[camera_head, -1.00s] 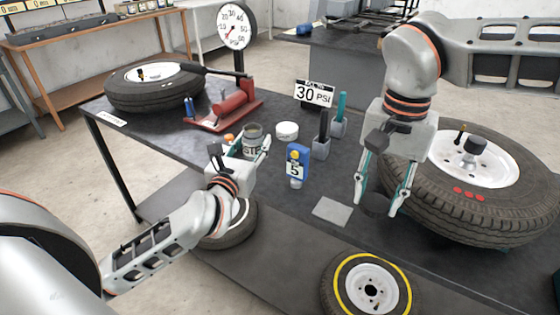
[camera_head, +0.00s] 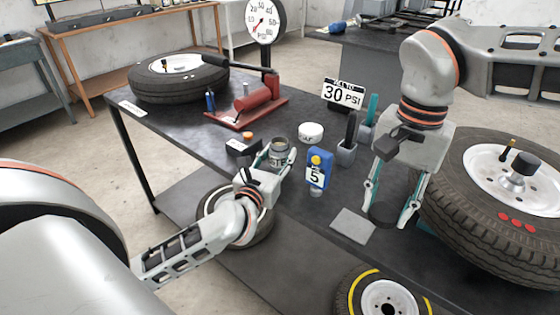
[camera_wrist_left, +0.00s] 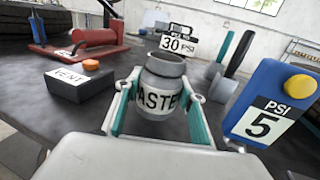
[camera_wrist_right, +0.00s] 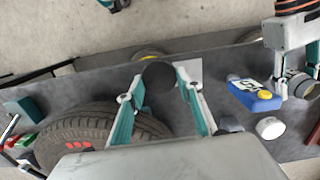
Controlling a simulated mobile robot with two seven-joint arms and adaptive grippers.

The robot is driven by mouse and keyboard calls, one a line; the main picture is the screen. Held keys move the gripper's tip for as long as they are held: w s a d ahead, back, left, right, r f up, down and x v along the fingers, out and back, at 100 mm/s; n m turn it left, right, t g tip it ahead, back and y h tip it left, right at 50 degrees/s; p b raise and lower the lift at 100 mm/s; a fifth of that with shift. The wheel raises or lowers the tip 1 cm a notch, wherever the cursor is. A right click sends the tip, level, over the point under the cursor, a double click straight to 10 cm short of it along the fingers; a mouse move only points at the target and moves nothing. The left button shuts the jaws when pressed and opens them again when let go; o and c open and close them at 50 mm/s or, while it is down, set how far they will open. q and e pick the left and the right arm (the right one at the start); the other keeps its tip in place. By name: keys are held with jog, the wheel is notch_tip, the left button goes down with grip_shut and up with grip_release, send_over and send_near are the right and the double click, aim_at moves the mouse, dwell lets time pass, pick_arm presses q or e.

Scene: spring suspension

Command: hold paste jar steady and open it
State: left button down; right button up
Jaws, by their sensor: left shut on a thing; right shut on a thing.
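The grey paste jar (camera_head: 278,157) stands upright near the table's front edge; its label, reading part of PASTE, shows in the left wrist view (camera_wrist_left: 158,98). My left gripper (camera_head: 277,163) is shut around the jar, one finger on each side. The jar's upper part is narrower and grey; I cannot tell for sure whether its mouth is open. My right gripper (camera_head: 388,213) is shut on a dark round disc (camera_head: 381,213), also seen in the right wrist view (camera_wrist_right: 160,85). The disc looks like a lid and is apart from the jar, right of it, by a grey pad (camera_head: 352,226).
A blue PSI 5 device (camera_head: 318,170) stands right of the jar. A large tyre (camera_head: 480,230) is right of my right gripper. A red pump (camera_head: 252,100) stands further back.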

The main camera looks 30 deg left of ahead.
pick_arm(q)
jog(key=shift+f, duration=0.85)
jog(key=shift+r, duration=0.1)
jog(key=c, duration=1.7)
grip_release()
jog(key=shift+f, duration=0.3)
jog(key=o, duration=0.4)
jog(key=shift+o, duration=0.2)
jog(key=shift+r, duration=0.1)
